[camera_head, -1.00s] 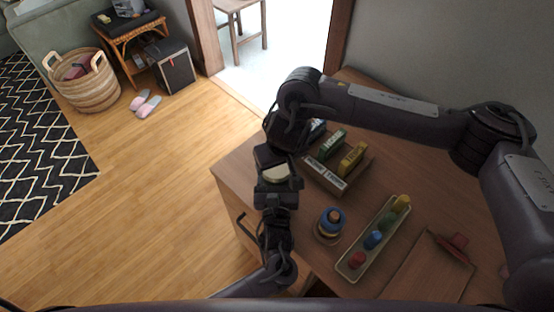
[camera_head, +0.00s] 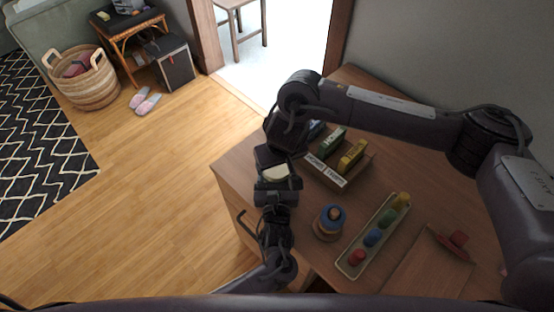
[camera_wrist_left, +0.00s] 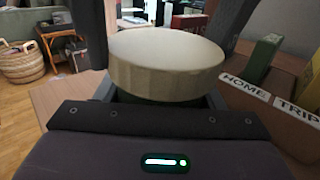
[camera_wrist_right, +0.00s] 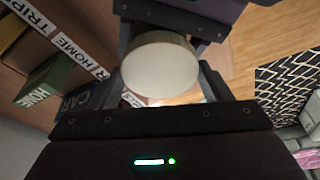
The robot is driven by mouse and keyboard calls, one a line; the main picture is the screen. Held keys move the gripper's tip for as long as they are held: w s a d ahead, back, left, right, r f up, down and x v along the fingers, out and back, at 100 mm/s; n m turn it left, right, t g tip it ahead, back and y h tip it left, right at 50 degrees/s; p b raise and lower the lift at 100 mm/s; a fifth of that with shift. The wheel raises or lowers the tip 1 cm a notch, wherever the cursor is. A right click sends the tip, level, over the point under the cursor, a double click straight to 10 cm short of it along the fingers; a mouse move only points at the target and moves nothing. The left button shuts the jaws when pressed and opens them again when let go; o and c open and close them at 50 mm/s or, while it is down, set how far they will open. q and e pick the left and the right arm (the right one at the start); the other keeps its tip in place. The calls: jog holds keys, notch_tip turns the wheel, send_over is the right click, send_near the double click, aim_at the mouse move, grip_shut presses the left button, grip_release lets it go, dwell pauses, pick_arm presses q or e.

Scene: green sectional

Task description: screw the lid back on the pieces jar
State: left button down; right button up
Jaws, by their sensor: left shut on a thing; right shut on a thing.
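The cream round lid (camera_head: 275,173) is between my two grippers, at the near left corner of the table. Its ridged side and flat top show large in the left wrist view (camera_wrist_left: 167,62), and its pale round face shows in the right wrist view (camera_wrist_right: 160,66). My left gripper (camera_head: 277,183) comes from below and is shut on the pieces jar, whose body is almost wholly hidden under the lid. My right gripper (camera_head: 271,158) reaches in from the far side and is shut on the lid. I cannot tell how the lid sits on the rim.
Open floor is at left.

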jog(key=m, duration=0.2)
jog(key=m+h, duration=0.1)
jog(key=shift+a+m, duration=0.2)
jog(key=shift+m, duration=0.2)
jog(key=m, duration=0.2)
jog(key=shift+m+h, duration=0.3)
jog(key=shift+h, duration=0.1)
jog(key=o, duration=0.9)
jog(key=shift+o, duration=0.2)
jog(key=shift+o, duration=0.2)
